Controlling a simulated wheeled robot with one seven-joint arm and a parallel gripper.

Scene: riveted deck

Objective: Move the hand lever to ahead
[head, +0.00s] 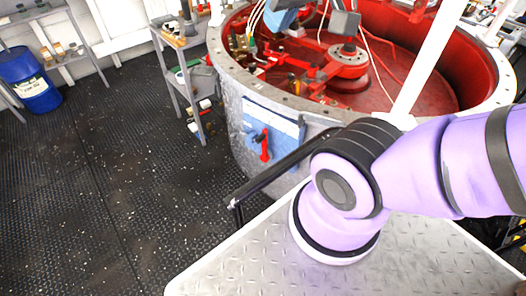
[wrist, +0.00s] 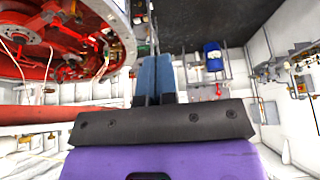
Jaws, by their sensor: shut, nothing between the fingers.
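The hand lever (head: 264,145) is a small red handle hanging roughly downward from a dark pivot. It sits on a light-blue plate (head: 272,128) on the outer wall of the big round grey housing. Any position markings on the plate are too small to read. My gripper (wrist: 153,62) shows in the wrist view as two blue fingers side by side, shut and empty. I cannot pick out the lever in the wrist view.
The round housing (head: 233,100) has a red interior with machinery and cables. A black rail (head: 280,165) passes in front of it, above a metal tread plate (head: 255,262). A grey shelf (head: 180,70) and blue barrel (head: 30,80) stand left. The dark floor between is clear.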

